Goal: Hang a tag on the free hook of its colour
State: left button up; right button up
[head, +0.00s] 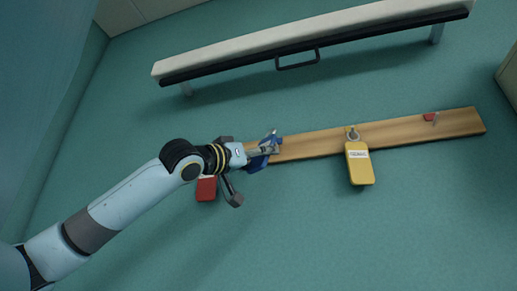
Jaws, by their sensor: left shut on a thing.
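A wooden board (310,145) runs across the middle, tilted up to the right. My left gripper (264,149) is at its left part, shut on a blue tag (257,164) that is mostly hidden by the gripper. I cannot tell if the blue tag touches a hook. A yellow tag (360,165) with a white label hangs from a hook on the board. A bare hook (436,119) with a red patch (429,116) beside it is near the right end. A red tag (206,189) shows below my left wrist, its top hidden. My right gripper is out of view.
A long pale bench-like bar (300,38) with a black front edge and a dark handle (298,62) lies above the board. The teal surface (330,240) below the board is clear. A beige block (508,76) stands at the right edge.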

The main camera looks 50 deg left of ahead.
pick_arm(q)
jog(key=shift+w+a+f+p, duration=0.2)
jog(key=shift+w+a+p, duration=0.15)
jog(key=shift+w, duration=0.3)
jog(key=shift+w+a+f+p, duration=0.25)
jog(key=shift+w+a, duration=0.15)
jog(key=shift+w, duration=0.3)
jog(key=shift+w+a+f+p, duration=0.15)
jog(key=shift+w+a+p, duration=0.2)
jog(key=shift+w, duration=0.3)
jog(key=o, duration=0.9)
jog(key=shift+o, duration=0.2)
notch_tip(320, 180, up, 10)
